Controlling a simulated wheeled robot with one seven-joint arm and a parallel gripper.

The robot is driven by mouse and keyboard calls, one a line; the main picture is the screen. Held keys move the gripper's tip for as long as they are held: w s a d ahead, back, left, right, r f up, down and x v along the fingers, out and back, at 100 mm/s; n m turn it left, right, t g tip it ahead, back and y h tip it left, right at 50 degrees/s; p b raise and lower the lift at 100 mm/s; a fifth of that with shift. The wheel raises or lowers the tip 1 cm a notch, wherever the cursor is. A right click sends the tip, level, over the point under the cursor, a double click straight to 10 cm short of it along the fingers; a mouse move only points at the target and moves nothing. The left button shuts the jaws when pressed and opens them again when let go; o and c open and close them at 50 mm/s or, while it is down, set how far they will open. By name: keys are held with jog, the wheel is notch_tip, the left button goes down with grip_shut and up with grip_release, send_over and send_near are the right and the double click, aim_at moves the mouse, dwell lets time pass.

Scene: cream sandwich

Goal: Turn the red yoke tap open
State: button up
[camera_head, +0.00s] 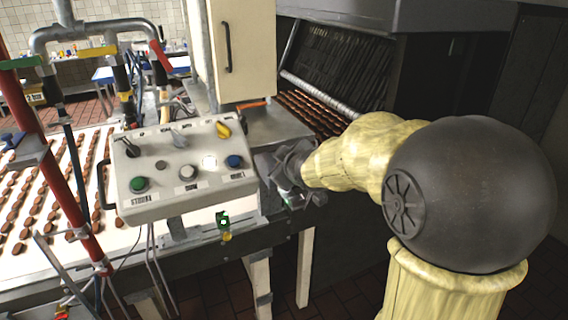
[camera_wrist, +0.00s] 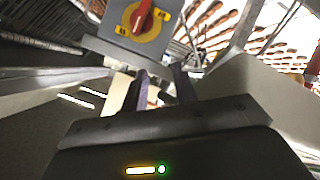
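The red tap handle (camera_head: 160,55) is on the right branch of the grey overhead pipe in the head view, and it slants down to the right. My gripper (camera_head: 287,190) is far to its right and lower, beside the right end of the control panel, partly hidden by my arm. In the wrist view my gripper (camera_wrist: 162,84) shows two dark fingers with a gap between them and nothing held. The red tap handle is not clearly seen in the wrist view.
A yellow handle (camera_head: 97,52) and a green handle (camera_head: 20,62) sit on the same pipework. The control panel (camera_head: 150,205) and a tall cream cabinet (camera_head: 255,60) stand between my arm and the pipes. A red rotary switch (camera_wrist: 143,16) is ahead of the fingers.

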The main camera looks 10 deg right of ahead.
jog(key=shift+f, duration=0.1)
jog(key=shift+c, duration=0.9)
jog(key=shift+s+d+f, duration=0.1)
jog(key=shift+s+f, duration=0.1)
jog(key=shift+f, duration=0.15)
jog(key=shift+c, duration=0.6)
jog(key=s+d+f+m+g+h+b, duration=0.1)
jog(key=s+f+m+g+b, duration=0.6)
jog(key=s+f, duration=1.6)
jog(key=d+m+g, duration=0.1)
jog(key=m+g, duration=0.1)
jog(key=shift+s+d+f+g+h, duration=0.15)
jog(key=shift+s+f+g+h, duration=0.15)
jog(key=shift+f+g, duration=0.1)
jog(key=shift+w, duration=0.15)
